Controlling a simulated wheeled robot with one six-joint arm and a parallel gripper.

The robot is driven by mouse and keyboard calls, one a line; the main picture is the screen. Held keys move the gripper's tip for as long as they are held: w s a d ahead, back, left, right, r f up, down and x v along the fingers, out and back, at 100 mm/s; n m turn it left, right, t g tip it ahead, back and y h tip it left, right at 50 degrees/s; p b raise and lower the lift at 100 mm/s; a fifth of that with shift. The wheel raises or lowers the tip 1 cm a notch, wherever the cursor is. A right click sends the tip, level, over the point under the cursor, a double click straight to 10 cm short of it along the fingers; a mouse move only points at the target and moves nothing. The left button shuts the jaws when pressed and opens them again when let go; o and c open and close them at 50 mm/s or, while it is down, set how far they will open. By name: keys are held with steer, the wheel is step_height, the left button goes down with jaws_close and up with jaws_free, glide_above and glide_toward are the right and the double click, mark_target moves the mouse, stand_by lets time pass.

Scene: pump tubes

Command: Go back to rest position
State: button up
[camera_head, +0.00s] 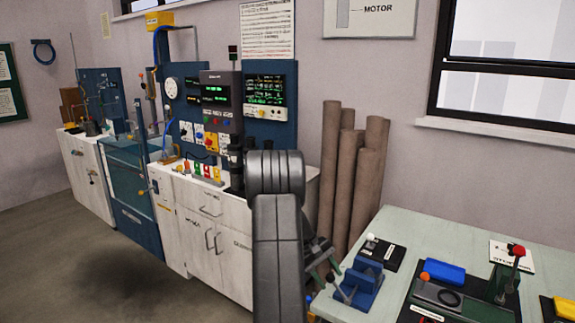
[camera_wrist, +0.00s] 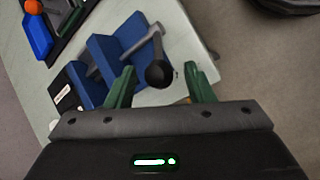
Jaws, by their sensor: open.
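My gripper (camera_head: 330,270) hangs at the left edge of the pale green table (camera_head: 395,225), partly hidden behind my dark arm. In the wrist view its two green fingers (camera_wrist: 160,70) are spread apart with nothing clamped between them. A black ball knob (camera_wrist: 158,74) on a grey lever shows between the fingertips, with a gap on both sides. How far the knob lies beyond the fingertips I cannot tell. The lever belongs to a blue clamp-like block (camera_wrist: 115,45), which also stands on the table in the head view (camera_head: 363,285).
On the table are an orange ball (camera_head: 424,277), a blue block (camera_head: 445,272), a red-topped lever (camera_head: 517,251) and a yellow block (camera_head: 565,308). Brown tubes (camera_head: 345,160) lean on the wall behind. A white cabinet (camera_head: 215,235) with instrument panels stands left. The floor (camera_head: 90,275) at front left is clear.

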steer(key=x, duration=0.3)
steer(key=shift+d+f, duration=0.1)
steer(key=shift+d, duration=0.05)
steer(key=shift+s, duration=0.1)
